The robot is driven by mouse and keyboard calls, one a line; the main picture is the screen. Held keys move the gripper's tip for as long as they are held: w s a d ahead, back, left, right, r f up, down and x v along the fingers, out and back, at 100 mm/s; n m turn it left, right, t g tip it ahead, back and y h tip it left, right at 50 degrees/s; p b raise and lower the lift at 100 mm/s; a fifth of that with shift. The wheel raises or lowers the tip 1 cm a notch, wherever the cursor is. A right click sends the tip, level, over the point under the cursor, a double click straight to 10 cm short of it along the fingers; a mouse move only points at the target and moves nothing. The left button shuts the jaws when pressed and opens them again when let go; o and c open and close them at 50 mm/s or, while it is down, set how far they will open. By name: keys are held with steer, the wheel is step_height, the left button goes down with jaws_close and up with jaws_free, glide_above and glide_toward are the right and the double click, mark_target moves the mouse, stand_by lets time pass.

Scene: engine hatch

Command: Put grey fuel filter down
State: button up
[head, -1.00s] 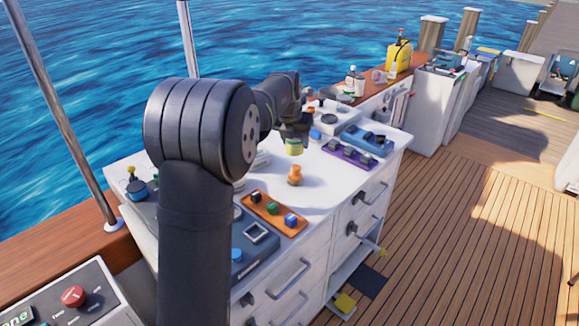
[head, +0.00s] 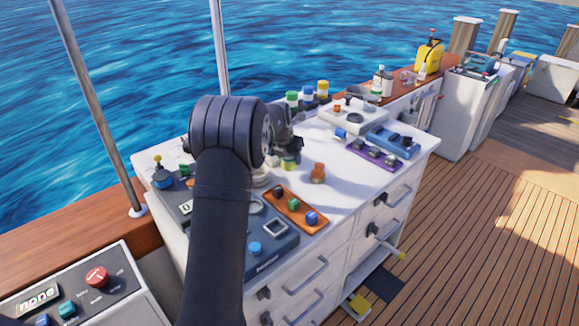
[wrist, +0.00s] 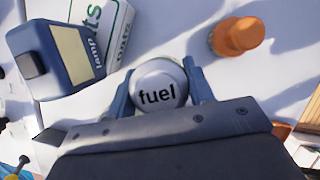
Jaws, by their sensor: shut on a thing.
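The grey fuel filter (wrist: 158,90) shows its round top, marked "fuel", in the wrist view. My gripper (wrist: 161,80) is shut on it, one blue-grey finger on each side. In the head view my gripper (head: 289,153) is over the white worktop (head: 345,190), left of an orange knob-shaped piece (head: 317,173). A yellow-green band (head: 289,163) shows just under the gripper and seems to be the filter's side. My arm partly hides this spot, and I cannot tell whether the filter touches the worktop.
The orange piece (wrist: 237,35) stands close by at upper right in the wrist view. A lamp box (wrist: 58,58) and a white carton (wrist: 105,28) are at left. An orange tray (head: 294,211) and a purple tray (head: 374,154) flank clear worktop at right.

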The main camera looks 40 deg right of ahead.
mark_target(289, 166)
steer(key=shift+f, duration=1.95)
steer(key=shift+f, duration=0.15)
steer(key=o, duration=1.1)
steer(key=shift+o, duration=0.4)
steer(key=v, duration=1.2)
